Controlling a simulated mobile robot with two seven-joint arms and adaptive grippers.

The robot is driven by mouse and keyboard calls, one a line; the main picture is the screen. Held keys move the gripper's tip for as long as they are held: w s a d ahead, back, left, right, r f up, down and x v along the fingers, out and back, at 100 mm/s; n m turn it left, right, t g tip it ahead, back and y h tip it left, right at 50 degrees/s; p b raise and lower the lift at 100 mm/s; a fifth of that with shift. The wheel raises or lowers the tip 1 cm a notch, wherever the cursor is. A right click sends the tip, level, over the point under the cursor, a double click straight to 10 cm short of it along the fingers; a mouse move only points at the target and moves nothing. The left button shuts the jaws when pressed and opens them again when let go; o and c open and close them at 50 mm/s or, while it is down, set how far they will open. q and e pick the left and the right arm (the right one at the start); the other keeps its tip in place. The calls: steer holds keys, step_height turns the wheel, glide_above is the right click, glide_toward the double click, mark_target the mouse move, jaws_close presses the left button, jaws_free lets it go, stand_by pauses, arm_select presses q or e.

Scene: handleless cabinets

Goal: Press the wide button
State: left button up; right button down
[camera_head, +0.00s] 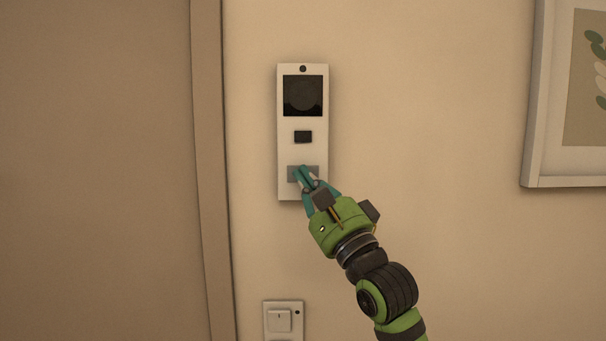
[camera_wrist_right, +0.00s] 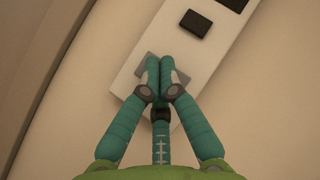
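A tall white intercom panel (camera_head: 303,153) is on the wall, with a dark screen at the top and a small dark button (camera_head: 303,137) below it. The wide grey button (camera_head: 293,174) is in its lower part, partly hidden by my right gripper. My right gripper (camera_head: 302,171) has teal fingers drawn together with nothing between them. The tips lie over the wide button; I cannot tell whether they touch it. In the right wrist view the closed fingertips (camera_wrist_right: 160,62) cover the middle of the wide button (camera_wrist_right: 182,77). My left gripper is not in view.
A light switch (camera_head: 282,320) is on the wall below the panel. A door frame (camera_head: 210,150) stands to the left. A framed picture (camera_head: 535,110) hangs at the right. The wall between panel and picture is bare.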

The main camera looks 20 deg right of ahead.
stand_by(0.3)
steer(key=shift+s+a, duration=0.2)
steer(key=shift+s, duration=0.5)
steer(key=shift+s, duration=0.1)
steer(key=s, duration=0.2)
steer(key=s+a+p, duration=0.1)
steer(key=s, duration=0.1)
steer(key=shift+s+a+p, duration=0.15)
steer(key=shift+s+p, duration=0.15)
stand_by(0.4)
